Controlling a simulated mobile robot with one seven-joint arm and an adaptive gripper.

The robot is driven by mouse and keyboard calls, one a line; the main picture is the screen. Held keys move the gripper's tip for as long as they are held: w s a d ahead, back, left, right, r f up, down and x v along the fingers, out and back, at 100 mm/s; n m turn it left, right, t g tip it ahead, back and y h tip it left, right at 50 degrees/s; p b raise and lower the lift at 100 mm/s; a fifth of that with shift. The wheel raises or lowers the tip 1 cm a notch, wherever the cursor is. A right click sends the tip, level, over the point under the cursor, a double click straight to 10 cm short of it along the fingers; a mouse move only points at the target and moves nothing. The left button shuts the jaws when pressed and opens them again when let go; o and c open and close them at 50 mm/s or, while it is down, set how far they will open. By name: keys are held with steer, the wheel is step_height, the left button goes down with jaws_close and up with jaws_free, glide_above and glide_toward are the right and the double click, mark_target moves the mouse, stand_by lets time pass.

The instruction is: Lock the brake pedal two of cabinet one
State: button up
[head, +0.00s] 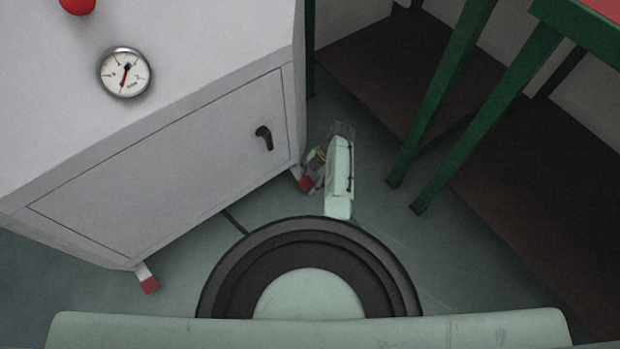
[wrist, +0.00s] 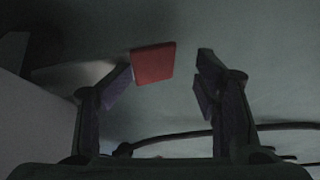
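The white cabinet (head: 165,165) stands at the left, with two red-ended brake pedals low at its base. One pedal (head: 305,183) is at the right corner, beside my arm; the other pedal (head: 149,285) is at the front-left corner. No label shows which is number two. A red pedal (wrist: 153,63) also appears in the wrist view, just at the left fingertip and short of the right finger. My gripper (wrist: 166,66) is open, its fingers well apart. Whether the left finger touches the pedal cannot be told. In the head view my arm largely hides the gripper.
A green-legged table (head: 445,125) stands at the right, with a dark brown panel (head: 540,190) beyond its legs. The cabinet door has a black handle (head: 264,138) and a gauge (head: 125,73) sits above. A dark cable (wrist: 180,135) crosses the wrist view. Grey floor lies between.

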steer(key=shift+s+d+f, duration=0.2)
steer(key=shift+s+f, duration=0.05)
steer(key=shift+f, duration=0.1)
steer(key=v, duration=1.2)
steer(key=shift+w+a+r, duration=0.25)
steer(key=shift+a+r, duration=0.05)
steer(key=shift+r, duration=0.1)
